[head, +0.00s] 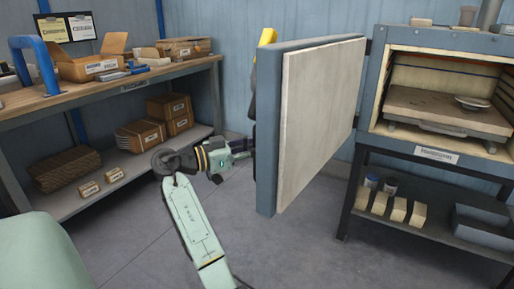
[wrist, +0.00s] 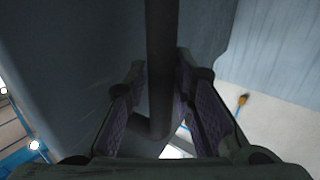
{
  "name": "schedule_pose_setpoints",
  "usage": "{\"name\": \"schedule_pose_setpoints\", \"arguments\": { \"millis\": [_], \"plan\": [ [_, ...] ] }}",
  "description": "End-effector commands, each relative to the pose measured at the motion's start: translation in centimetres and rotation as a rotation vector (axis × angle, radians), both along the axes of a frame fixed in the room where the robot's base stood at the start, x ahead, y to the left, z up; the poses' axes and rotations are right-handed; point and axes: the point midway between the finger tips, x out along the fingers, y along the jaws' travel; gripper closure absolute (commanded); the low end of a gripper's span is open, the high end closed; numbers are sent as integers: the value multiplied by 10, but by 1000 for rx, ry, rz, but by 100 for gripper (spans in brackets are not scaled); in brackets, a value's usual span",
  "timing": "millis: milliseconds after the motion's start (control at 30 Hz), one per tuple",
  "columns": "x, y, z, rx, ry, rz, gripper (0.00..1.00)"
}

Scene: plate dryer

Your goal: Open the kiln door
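The kiln door (head: 320,115), a pale slab in a blue-grey frame, stands swung wide open to the left of the kiln (head: 440,42), baring its chamber. My gripper (head: 245,147) is at the door's outer side, its fingertips hidden behind the door edge. In the wrist view a dark upright handle bar (wrist: 162,65) with a bent lower end stands at the fingertips of my gripper (wrist: 161,85). The fingers are apart on either side of the bar, with narrow gaps showing; contact is not visible. The door's outer face (wrist: 70,70) fills the left.
A shelf bench (head: 170,75) with cardboard boxes stands at the left. The kiln's stand (head: 360,190) holds pale bricks below. A plate (head: 472,102) lies on the chamber's slab. Grey floor is clear below the door.

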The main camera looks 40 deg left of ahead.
Motion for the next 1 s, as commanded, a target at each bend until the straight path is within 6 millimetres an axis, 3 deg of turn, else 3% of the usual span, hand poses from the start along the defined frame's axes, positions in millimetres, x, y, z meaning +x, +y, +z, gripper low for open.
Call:
{"name": "schedule_pose_setpoints", "arguments": {
  "millis": [200, 567, 1000],
  "plan": [
    [0, 0, 0, 1, 0, 0, 62],
    [-6, 3, 0, 1, -1, 2, 62],
    [-84, 35, 1, 0, -2, 3, 62]
  ]
}}
